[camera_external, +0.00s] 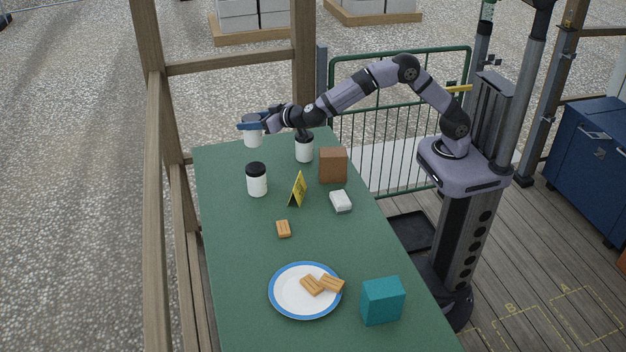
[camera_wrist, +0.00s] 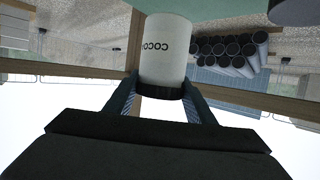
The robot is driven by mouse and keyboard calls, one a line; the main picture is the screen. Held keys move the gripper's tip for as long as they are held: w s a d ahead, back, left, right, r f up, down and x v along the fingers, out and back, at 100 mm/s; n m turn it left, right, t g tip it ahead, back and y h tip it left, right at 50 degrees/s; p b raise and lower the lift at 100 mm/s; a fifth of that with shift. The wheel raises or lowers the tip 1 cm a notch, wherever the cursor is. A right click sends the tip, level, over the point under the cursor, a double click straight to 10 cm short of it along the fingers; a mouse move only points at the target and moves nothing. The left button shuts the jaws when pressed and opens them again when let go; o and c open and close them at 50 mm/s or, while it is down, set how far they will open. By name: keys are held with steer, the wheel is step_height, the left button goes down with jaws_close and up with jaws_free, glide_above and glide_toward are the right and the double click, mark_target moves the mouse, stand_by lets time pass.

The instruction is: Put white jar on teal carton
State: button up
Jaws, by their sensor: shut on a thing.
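My gripper (camera_external: 254,125) is at the far left end of the green table, shut on a white jar (camera_external: 253,139). In the wrist view the jar (camera_wrist: 166,50) reads "COCOA" upside down, and its dark lid end sits between the two fingers of my gripper (camera_wrist: 160,92). The jar looks upright; I cannot tell whether its base touches the table. The teal carton (camera_external: 382,302) stands at the near right of the table, far from my gripper, with its top bare.
Two black-lidded white jars (camera_external: 304,149) (camera_external: 257,181), a brown carton (camera_external: 333,165), a yellow folded sign (camera_external: 298,189), a small white item (camera_external: 341,201) and a biscuit (camera_external: 283,229) are on the table (camera_external: 235,260). A blue-rimmed plate (camera_external: 283,297) with biscuits lies beside the teal carton.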

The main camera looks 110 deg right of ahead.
steer(key=w+a+r+n+t+y+p, duration=0.1)
steer(key=w+a+r+n+y+p, duration=0.1)
steer(key=a, duration=0.8)
steer(key=w+a+r+n+t+y+p, duration=0.1)
steer(key=a+r+p, duration=0.2)
steer(key=a, duration=0.6)
steer(key=s+a+r+n+t+y+p, duration=0.1)
steer(key=s+a+r+n+y+p, duration=0.15)
steer(key=a, duration=0.95)
steer(key=s+a+r+n+y+p, duration=0.2)
steer(key=s+a+y, duration=0.1)
steer(key=a, duration=0.8)
steer(key=s+a+r+n+t+y+p, duration=0.1)
steer(key=s+a+r+n+y+p, duration=0.15)
steer(key=a, duration=0.95)
steer(key=s+a+n+g+y+p, duration=0.2)
steer(key=s+a+n+y, duration=0.35)
steer(key=s+a, duration=0.9)
steer(key=shift+y, duration=0.25)
steer(key=shift+w+a+f+p, duration=0.2)
steer(key=shift+w+a+f, duration=0.05)
steer(key=shift+f, duration=1.5)
steer(key=shift+w+a+f+p, duration=0.25)
steer(key=shift+w+a+f, duration=0.05)
steer(key=shift+f, duration=1.45)
steer(key=shift+w+a+f+p, duration=0.2)
steer(key=shift+w+a+f, duration=0.05)
steer(key=shift+f, duration=1.5)
